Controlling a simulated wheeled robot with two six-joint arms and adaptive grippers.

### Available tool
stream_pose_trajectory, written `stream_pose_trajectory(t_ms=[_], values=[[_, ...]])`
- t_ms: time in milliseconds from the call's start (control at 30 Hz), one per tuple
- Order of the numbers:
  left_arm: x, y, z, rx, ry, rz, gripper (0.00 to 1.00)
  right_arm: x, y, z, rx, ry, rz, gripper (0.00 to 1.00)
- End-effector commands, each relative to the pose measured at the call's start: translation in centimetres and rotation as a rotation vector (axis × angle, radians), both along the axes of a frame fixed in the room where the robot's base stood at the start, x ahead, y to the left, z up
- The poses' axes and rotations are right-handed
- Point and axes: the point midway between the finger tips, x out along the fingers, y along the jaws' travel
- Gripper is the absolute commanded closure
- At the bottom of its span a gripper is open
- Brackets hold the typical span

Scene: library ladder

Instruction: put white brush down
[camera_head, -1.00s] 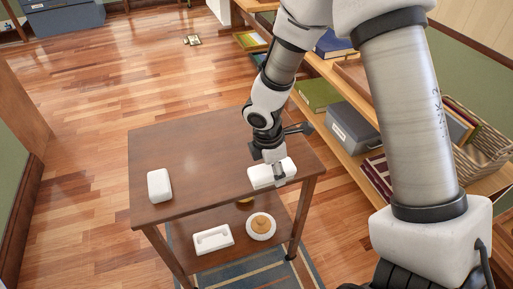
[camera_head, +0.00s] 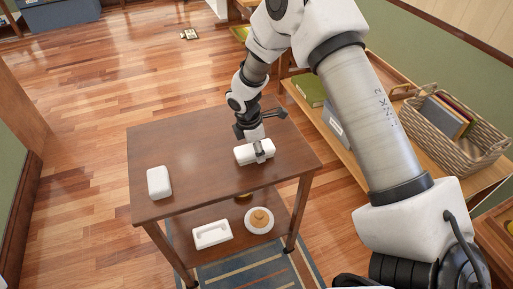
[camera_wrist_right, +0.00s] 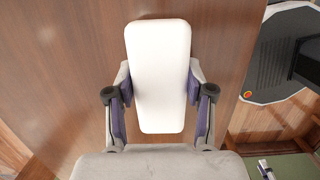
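My right gripper (camera_head: 259,153) is over the right part of the brown table's top (camera_head: 205,160). It is shut on a white, rounded oblong block, the white brush (camera_head: 243,153). In the right wrist view the brush (camera_wrist_right: 158,75) sits between the two finger pads of the gripper (camera_wrist_right: 157,110), with its long side pointing away from the palm. The brush is at or just above the tabletop; I cannot tell whether it touches. A similar white block (camera_head: 158,182) lies on the table's left part. My left gripper is not in view.
The table's lower shelf holds a white tray-like item (camera_head: 212,235) and a round white dish with a tan top (camera_head: 259,220). A bookshelf (camera_head: 345,150) with a wicker basket (camera_head: 455,125) stands to the right. The tabletop's middle and back left are clear.

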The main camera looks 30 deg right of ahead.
Motion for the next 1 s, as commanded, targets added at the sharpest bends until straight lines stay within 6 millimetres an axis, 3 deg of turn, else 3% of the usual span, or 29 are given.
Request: stream_pose_trajectory(t_ms=[33, 67, 467, 567, 900, 1000], values=[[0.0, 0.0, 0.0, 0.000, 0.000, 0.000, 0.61, 0.0, 0.0, 0.0, 0.000, 0.000, 0.000, 0.33], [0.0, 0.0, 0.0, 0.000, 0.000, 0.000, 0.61, 0.0, 0.0, 0.0, 0.000, 0.000, 0.000, 0.22], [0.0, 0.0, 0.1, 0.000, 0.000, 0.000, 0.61, 0.0, 0.0, 0.6, 0.000, -0.001, 0.000, 0.22], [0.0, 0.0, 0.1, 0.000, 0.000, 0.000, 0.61, 0.1, 0.3, 2.2, 0.000, -0.003, 0.000, 0.22], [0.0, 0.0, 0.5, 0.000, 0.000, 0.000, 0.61, 0.3, 1.6, 10.4, -0.001, -0.003, 0.000, 0.22], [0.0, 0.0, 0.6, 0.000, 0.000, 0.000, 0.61, 0.4, 1.8, 11.7, -0.001, -0.002, 0.000, 0.22]])
